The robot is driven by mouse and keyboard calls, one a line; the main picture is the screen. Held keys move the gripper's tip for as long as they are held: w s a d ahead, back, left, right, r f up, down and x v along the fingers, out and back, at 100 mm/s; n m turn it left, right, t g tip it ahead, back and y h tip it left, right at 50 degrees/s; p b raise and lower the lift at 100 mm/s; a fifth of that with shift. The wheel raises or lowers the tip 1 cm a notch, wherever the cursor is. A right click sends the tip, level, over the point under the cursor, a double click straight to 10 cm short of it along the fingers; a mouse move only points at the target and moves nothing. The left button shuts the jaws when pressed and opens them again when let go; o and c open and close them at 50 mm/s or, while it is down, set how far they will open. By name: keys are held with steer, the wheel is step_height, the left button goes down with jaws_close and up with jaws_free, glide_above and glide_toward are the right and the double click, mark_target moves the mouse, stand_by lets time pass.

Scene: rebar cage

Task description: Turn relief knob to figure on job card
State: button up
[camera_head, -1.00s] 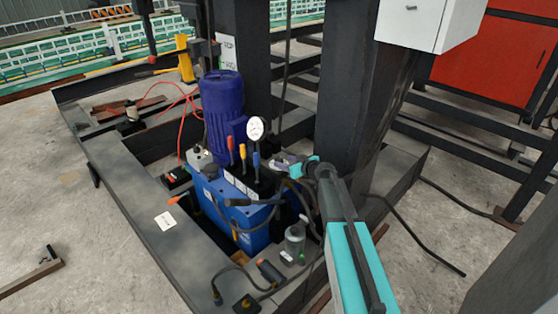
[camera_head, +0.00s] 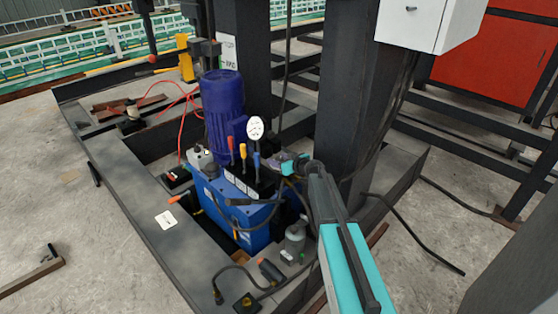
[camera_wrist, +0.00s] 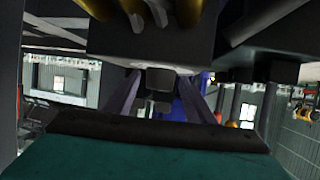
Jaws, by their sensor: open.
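A blue hydraulic power unit (camera_head: 247,242) stands in the dark steel frame, with a purple motor (camera_head: 222,105) behind it. A round white pressure gauge (camera_head: 255,128) and red, yellow and blue levers (camera_head: 243,152) rise from its top. My gripper (camera_head: 280,165) is just right of the levers, below the gauge. In the wrist view my gripper (camera_wrist: 160,100) is open, with a small dark block showing beyond its fingers; I cannot tell its contact. A white card (camera_head: 166,220) lies on the frame beam, its print too small to read. I cannot make out the relief knob for certain.
A thick dark column (camera_head: 345,110) stands close behind my arm. Black hoses (camera_head: 235,222) loop over the unit's front. A clear-grey canister (camera_head: 295,240) stands at its right. A white box (camera_head: 425,22) hangs at upper right. The floor at left is mostly open.

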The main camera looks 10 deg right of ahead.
steer(key=c, duration=1)
steer(key=shift+c, duration=0.2)
steer(key=shift+m+t+h+b, duration=0.3)
steer(key=shift+m+h+b, duration=0.1)
steer(key=shift+m+h, duration=0.45)
steer(key=shift+m+h+p, duration=0.65)
steer(key=shift+h+p, duration=0.2)
steer(key=shift+p, duration=0.2)
steer(key=shift+m+t+h+p, duration=0.3)
steer(key=shift+m+h+p, duration=0.25)
steer(key=shift+p, duration=1.45)
steer(key=p, duration=0.3)
steer(key=m+h+p, duration=0.1)
steer(key=p, duration=0.3)
steer(key=shift+w+d+r, duration=0.1)
steer(key=shift+w+r, duration=0.15)
steer(key=shift+r, duration=0.1)
steer(key=m+h+p, duration=0.1)
steer(key=p, duration=0.6)
steer(key=shift+w+r+p, duration=0.1)
steer(key=shift+p, duration=0.25)
steer(key=h+p, duration=0.1)
steer(key=p, duration=0.5)
steer(key=shift+a+m, duration=0.2)
steer(key=shift+m, duration=0.15)
steer(key=shift+h+p, duration=0.45)
steer(key=shift+p, duration=0.85)
